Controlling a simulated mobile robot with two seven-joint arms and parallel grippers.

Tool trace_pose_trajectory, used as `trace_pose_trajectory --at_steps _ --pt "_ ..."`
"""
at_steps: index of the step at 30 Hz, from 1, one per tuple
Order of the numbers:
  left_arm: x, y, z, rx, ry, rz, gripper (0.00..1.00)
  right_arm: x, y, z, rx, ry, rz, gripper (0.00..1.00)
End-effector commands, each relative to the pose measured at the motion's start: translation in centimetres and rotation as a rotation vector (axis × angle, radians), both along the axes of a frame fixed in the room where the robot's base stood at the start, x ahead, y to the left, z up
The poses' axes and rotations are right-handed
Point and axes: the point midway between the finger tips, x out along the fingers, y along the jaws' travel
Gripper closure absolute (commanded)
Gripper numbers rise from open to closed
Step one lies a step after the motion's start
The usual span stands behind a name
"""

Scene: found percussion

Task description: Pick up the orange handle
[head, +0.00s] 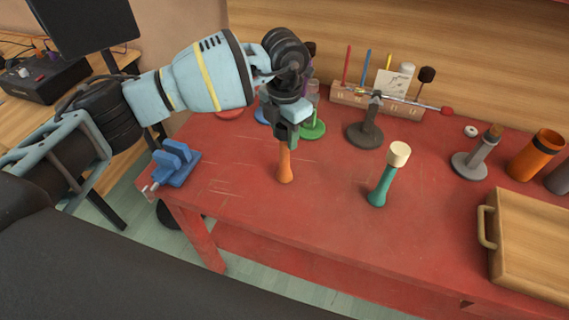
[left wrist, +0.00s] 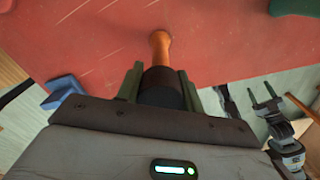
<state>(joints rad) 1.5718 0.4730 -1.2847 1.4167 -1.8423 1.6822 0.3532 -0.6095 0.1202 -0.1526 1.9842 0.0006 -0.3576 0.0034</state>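The orange handle (head: 285,164) points down below my left gripper (head: 287,136), its flared end toward the red table. In the left wrist view, the orange handle (left wrist: 160,46) runs out from a dark cylindrical head (left wrist: 162,88). The two fingers of my left gripper (left wrist: 160,86) lie against both sides of this dark head, closed on it. In the head view the gripper hides the head. I cannot tell whether the flared end touches the table. My right gripper (left wrist: 270,100) shows at the right of the left wrist view, its fingers apart and empty.
A green handle with a cream head (head: 386,182) stands to the right on the red table (head: 330,215). A dark stand (head: 367,132), a green-based stand (head: 314,129) and a wooden rack (head: 350,98) are behind. A blue vise (head: 176,163) sits at the left edge, a wooden box (head: 532,240) at right.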

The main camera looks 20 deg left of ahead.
Motion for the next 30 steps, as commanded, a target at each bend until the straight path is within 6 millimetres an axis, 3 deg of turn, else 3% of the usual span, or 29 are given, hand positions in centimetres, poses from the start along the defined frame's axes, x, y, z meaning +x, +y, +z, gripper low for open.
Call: trace_pose_trajectory --at_steps 1,8,20,28,30 --pt "0.0 0.0 0.0 0.000 0.000 0.000 0.70 0.0 0.0 0.0 0.000 0.000 0.000 0.38" --pt "0.0 0.0 0.0 0.000 0.000 0.000 1.00 0.0 0.1 0.0 0.002 0.000 -0.002 0.38" --pt "0.0 0.0 0.6 -0.001 -0.002 0.000 1.00 -0.1 0.3 -0.1 0.008 0.003 -0.010 0.38" --pt "0.1 0.0 3.7 -0.002 -0.003 -0.002 1.00 -0.4 0.3 -0.6 0.007 0.014 -0.008 0.38" --pt "-1.1 -1.1 3.7 -0.001 0.000 -0.008 1.00 -0.3 0.2 -0.4 0.006 0.011 -0.007 0.38"
